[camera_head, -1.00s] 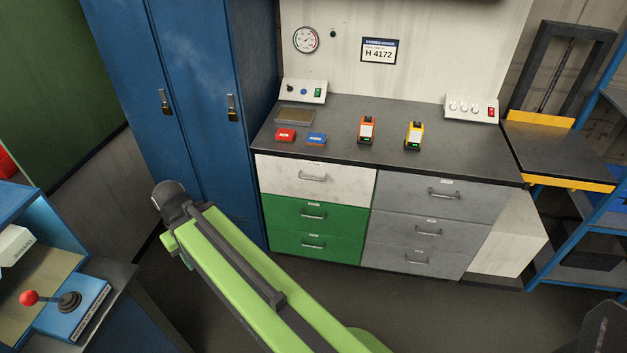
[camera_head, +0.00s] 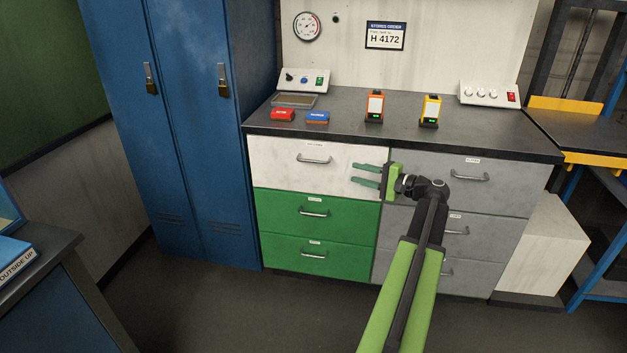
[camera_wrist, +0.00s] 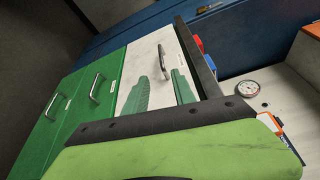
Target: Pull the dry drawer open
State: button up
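The cabinet holds a white top drawer (camera_head: 275,165) at upper left with a metal handle (camera_head: 314,160). Below it are a green middle drawer (camera_head: 280,208) and a green bottom drawer (camera_head: 280,250). Grey drawers (camera_head: 505,172) are on the right. All look shut. Their labels are too small to read, so I cannot tell which is the dry drawer. My gripper (camera_head: 354,175) is open and empty, with green fingers pointing left in front of the white drawer, right of its handle. In the wrist view, the white drawer's handle (camera_wrist: 163,62) lies beyond the fingers, apart from them.
The dark worktop (camera_head: 345,130) carries a red block (camera_head: 283,115), a blue block (camera_head: 317,117), an orange device (camera_head: 374,106) and a yellow device (camera_head: 430,110). Blue lockers (camera_head: 190,130) stand left. A white box (camera_head: 545,250) stands right. Floor before the drawers is clear.

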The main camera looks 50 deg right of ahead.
aim_at(319, 162)
jog(key=w+a, duration=0.1)
jog(key=w, duration=0.4)
jog(key=w+a, duration=0.1)
jog(key=w, duration=0.5)
jog(key=w+a+f+b, duration=0.1)
jog(key=w, duration=0.5)
grip_shut()
dwell(0.8)
